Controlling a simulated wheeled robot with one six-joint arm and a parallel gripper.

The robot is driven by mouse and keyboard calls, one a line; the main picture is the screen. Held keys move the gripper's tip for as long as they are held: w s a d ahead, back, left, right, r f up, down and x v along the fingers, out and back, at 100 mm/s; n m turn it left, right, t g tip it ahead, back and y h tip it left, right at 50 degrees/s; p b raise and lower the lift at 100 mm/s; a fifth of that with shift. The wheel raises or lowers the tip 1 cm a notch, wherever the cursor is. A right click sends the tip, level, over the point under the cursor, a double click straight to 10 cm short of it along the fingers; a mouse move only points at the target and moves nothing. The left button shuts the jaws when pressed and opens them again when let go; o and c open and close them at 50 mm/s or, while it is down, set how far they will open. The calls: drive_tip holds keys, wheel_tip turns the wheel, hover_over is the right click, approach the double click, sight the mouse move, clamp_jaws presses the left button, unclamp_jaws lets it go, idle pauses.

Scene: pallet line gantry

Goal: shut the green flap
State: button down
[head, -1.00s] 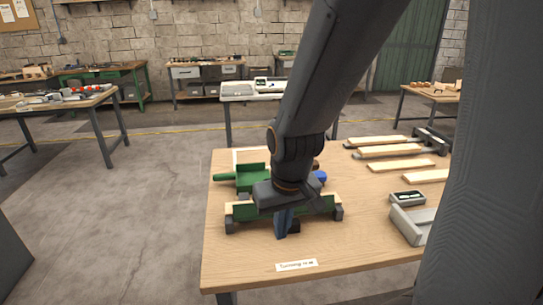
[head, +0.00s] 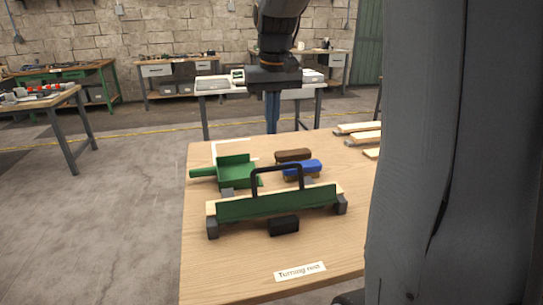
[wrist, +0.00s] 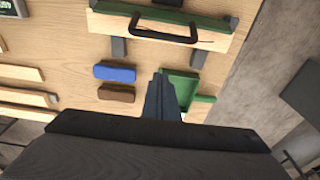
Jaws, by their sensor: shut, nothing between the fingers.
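The green flap (head: 278,204) is a long green panel along the front of a pale wooden board held between dark end blocks on the table. A black arched handle (head: 277,170) stands above it, and a small black block (head: 284,226) sits at its front. I cannot tell whether the flap is fully shut. In the wrist view the flap (wrist: 175,14) and handle (wrist: 150,32) lie at the top. My gripper (head: 272,125) is shut and empty, pointing down, above and behind the flap, apart from it. Its fingers also show in the wrist view (wrist: 163,92).
Wooden strips (head: 362,128) lie at the back right. A paper label (head: 300,271) is near the front. The table (head: 225,260) is clear at front left.

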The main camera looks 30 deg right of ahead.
wheel_tip(320, 180, down, 9)
drive_tip(key=s+p, duration=0.2)
drive_tip(key=p, duration=0.1)
drive_tip(key=shift+s+a, duration=0.3)
drive_tip(key=shift+r, duration=0.15)
idle(0.4)
